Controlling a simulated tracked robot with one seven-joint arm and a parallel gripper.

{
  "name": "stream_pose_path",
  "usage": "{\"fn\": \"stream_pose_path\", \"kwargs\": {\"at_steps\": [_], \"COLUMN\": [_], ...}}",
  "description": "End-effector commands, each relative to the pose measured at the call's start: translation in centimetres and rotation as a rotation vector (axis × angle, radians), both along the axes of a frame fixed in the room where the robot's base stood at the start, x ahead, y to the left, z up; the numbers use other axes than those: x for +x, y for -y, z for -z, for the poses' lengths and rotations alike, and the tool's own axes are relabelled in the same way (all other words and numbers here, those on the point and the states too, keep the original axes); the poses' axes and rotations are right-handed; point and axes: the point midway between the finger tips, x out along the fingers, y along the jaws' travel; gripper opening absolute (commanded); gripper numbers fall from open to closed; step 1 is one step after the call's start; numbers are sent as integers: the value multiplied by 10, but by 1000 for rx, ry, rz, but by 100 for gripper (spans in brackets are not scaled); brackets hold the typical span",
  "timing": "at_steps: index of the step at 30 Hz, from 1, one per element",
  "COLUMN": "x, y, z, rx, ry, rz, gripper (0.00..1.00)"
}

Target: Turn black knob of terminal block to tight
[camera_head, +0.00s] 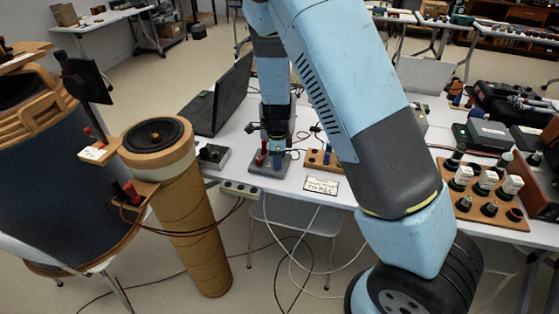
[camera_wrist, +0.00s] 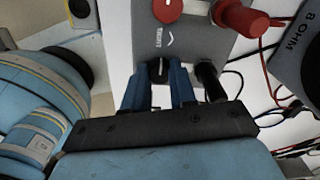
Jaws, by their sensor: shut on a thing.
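The terminal block (camera_wrist: 195,45) is a grey plate filling the top middle of the wrist view. It bears printed lettering with an arrow. The black knob (camera_wrist: 157,72) sits between the blue fingers of my gripper (camera_wrist: 158,80), which is shut on it. A red knob (camera_wrist: 168,9) and a red post (camera_wrist: 241,19) are at its far side, and a black post (camera_wrist: 210,82) stands right of the fingers. In the head view the grey block (camera_head: 268,172) lies near the table's front edge, under my gripper (camera_head: 275,145); the black knob is hidden there.
A black laptop (camera_head: 222,95) and a small box (camera_head: 213,156) are left of the block. A wooden board with posts (camera_head: 322,160) and a white label (camera_head: 321,186) are to its right. Loose wires lie around. A speaker on a tube (camera_head: 188,205) stands at the left.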

Motion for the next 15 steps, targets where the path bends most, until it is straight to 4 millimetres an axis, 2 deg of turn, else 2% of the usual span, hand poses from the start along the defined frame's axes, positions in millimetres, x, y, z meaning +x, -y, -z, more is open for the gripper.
{"fn": "stream_pose_path", "kwargs": {"at_steps": [1, 15], "x": [-5, -5], "y": [2, 2], "z": [2, 2], "rx": [-4, -3], "ry": [-13, -13], "rz": [12, 34], "gripper": [0, 0]}}
